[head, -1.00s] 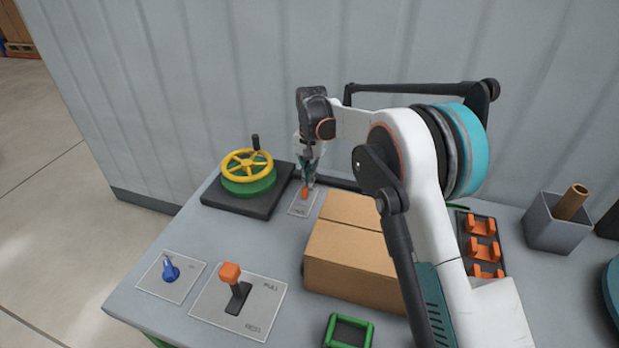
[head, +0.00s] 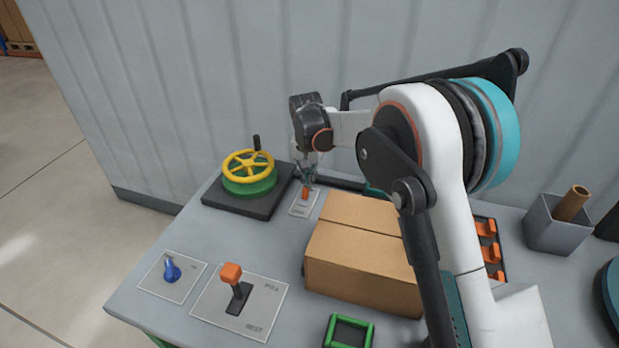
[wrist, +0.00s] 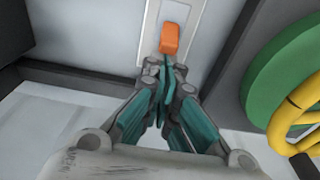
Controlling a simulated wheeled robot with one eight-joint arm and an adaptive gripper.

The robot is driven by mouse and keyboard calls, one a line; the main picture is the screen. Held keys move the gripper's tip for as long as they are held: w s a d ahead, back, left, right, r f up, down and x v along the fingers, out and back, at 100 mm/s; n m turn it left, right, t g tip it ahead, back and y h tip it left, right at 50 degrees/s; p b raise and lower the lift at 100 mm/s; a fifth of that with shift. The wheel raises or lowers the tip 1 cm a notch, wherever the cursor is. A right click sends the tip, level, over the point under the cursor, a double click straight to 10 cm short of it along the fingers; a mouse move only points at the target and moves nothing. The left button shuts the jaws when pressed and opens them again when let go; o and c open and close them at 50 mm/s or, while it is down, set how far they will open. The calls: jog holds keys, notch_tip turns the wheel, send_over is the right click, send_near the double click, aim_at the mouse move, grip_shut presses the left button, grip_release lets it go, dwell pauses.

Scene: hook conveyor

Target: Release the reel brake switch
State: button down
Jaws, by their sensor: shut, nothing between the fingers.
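The small orange switch (head: 306,193) stands on a pale labelled plate (head: 298,211) at the back of the table, between the yellow handwheel and the cardboard box. It also shows in the wrist view as an orange toggle (wrist: 170,38) on its plate (wrist: 193,42). My gripper (head: 307,182) is right at the switch, pointing down, with its tips shut and empty. In the wrist view the closed fingertips (wrist: 165,70) lie just below the orange toggle; I cannot tell whether they touch it.
A yellow handwheel on a green drum (head: 248,172) stands left of the switch. A cardboard box (head: 362,275) is close on the right. In front are a lever with an orange knob (head: 231,273) and a blue knob (head: 172,270). A grey bin (head: 555,228) is at right.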

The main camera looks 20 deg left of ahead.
aim_at(306, 188)
jog(key=shift+s+r+t, duration=0.35)
jog(key=shift+s+t, duration=0.35)
jog(key=shift+t, duration=0.3)
jog(key=t, duration=0.1)
jog(key=s+t, duration=0.1)
jog(key=t, duration=0.1)
jog(key=shift+s+r+b, duration=0.25)
jog(key=shift+s+b, duration=0.05)
jog(key=shift+b, duration=0.05)
jog(key=shift+w, duration=0.1)
jog(key=shift+r+p, duration=0.5)
jog(key=shift+r, duration=0.35)
